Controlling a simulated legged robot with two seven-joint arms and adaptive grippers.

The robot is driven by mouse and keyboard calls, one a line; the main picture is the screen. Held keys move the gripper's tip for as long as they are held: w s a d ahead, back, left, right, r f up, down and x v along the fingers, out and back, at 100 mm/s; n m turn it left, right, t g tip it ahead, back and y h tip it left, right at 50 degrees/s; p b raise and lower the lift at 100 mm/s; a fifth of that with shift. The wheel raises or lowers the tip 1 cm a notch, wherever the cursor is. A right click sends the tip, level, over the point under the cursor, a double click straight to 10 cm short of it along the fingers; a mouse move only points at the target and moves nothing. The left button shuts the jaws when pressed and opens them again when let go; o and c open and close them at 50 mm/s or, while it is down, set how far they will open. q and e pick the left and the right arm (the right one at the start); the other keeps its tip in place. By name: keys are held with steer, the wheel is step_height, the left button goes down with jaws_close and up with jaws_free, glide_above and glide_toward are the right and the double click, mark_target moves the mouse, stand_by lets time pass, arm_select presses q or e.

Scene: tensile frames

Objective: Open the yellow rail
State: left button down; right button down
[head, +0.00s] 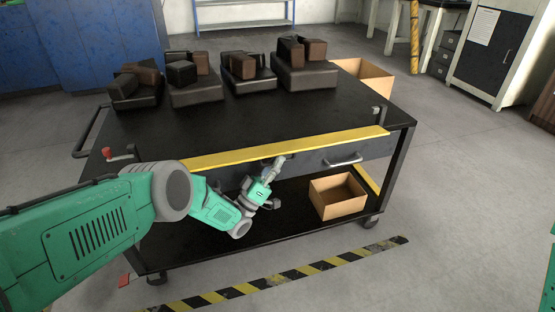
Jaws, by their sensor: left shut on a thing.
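The yellow rail (325,143) runs along the front top edge of a black wheeled cart (262,122). My left arm comes in from the left, low in front of the cart. My left gripper (280,160) is shut at the rail's lower front edge, near the middle of its length. The fingertips are small, and the exact grip is hard to see. A grey drawer front with a metal handle (343,160) lies below the rail, to the right of the gripper. My right gripper is not in view.
Several dark block stacks (195,85) stand along the back of the cart top. An open cardboard box (338,195) sits on the lower shelf, and another (364,78) is behind the cart. A red knob (107,153) is at the left corner. Striped tape (290,277) marks the floor in front.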

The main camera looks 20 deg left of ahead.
arm_select(q)
steer(key=m+h, duration=0.1)
steer(key=f+m+g+h, duration=0.1)
steer(key=shift+d+f+m, duration=0.2)
steer(key=shift+d+m, duration=0.05)
steer(key=shift+m, duration=0.05)
steer(key=shift+m+g+h, duration=0.4)
steer(key=shift+m+h, duration=0.1)
steer(key=shift+h, duration=0.1)
steer(key=shift+f+m+g+h, duration=0.15)
steer(key=shift+m+g+h, duration=0.15)
steer(key=shift+m, duration=0.2)
steer(key=c, duration=1.6)
jaws_free()
steer(key=shift+d, duration=0.1)
steer(key=shift+w, duration=0.1)
steer(key=shift+r, duration=0.2)
steer(key=shift+w+a+r, duration=0.1)
steer(key=shift+a, duration=0.1)
